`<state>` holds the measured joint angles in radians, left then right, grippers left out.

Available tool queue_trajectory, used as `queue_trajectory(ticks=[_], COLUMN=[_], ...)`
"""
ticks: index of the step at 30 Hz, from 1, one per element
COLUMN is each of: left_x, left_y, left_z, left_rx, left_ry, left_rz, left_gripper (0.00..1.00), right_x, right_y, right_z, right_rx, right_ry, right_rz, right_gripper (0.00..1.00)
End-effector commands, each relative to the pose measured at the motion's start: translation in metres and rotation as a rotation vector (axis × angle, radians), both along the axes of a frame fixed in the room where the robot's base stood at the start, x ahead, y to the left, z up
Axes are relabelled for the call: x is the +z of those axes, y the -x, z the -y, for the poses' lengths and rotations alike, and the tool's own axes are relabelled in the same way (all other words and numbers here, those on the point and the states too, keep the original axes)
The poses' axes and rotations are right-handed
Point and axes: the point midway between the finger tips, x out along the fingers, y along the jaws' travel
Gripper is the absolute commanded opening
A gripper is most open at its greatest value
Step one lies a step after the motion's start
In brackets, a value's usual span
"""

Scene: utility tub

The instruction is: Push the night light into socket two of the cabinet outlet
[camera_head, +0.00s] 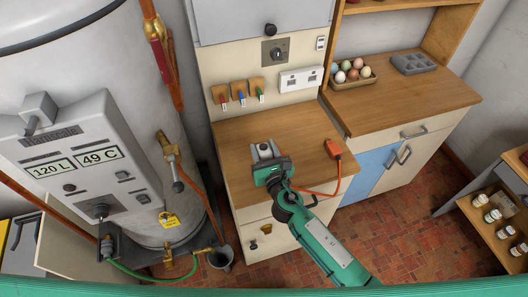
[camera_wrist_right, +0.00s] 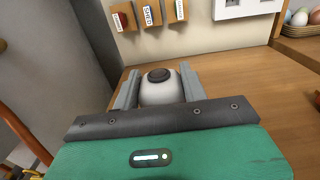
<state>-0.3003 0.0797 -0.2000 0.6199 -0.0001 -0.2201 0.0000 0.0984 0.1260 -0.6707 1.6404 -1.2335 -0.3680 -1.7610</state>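The night light (camera_wrist_right: 160,88) is a small white rounded body with a dark round cap. In the wrist view it sits between the two grey fingers of my right gripper (camera_wrist_right: 160,92), which appear to touch its sides. In the head view my right gripper (camera_head: 265,150) is over the front left of the wooden counter, and the night light is a small pale shape between its fingers. The white cabinet outlet (camera_head: 301,79) is on the cream back panel, beyond and right of the gripper; its edge shows in the wrist view (camera_wrist_right: 246,8). My left gripper is out of view.
An orange plug block (camera_head: 333,148) with an orange cable lies on the wooden counter (camera_head: 297,125), right of the gripper. Several tagged hooks (camera_head: 240,92) hang on the panel. An egg tray (camera_head: 351,79) stands back right. A white boiler (camera_head: 85,60) stands left.

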Motion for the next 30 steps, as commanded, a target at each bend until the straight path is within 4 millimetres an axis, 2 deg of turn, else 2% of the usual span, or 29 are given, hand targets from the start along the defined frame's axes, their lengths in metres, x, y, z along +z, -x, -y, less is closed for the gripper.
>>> queue_trajectory(ticks=[1, 3, 11, 17, 22, 30], left_x=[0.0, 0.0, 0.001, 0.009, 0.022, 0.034], left_y=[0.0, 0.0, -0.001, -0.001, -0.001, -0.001], left_z=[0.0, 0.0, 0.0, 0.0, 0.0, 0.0], left_rx=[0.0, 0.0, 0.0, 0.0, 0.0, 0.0], left_ry=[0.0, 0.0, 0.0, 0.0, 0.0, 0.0], left_rz=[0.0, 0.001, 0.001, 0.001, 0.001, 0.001], left_gripper=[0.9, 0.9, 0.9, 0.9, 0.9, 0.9], right_x=[0.0, 0.0, 0.002, 0.019, 0.053, 0.13], right_y=[0.0, 0.0, 0.0, 0.0, -0.001, 0.0], right_z=[0.0, 0.0, 0.0, 0.0, 0.0, 0.0], right_rx=[0.0, 0.0, 0.0, 0.0, 0.001, 0.002], right_ry=[0.0, 0.0, 0.001, -0.001, -0.001, -0.001], right_rz=[0.0, 0.0, 0.001, 0.003, 0.005, 0.007], right_gripper=[0.24, 0.17, 0.17, 0.17, 0.17, 0.17])
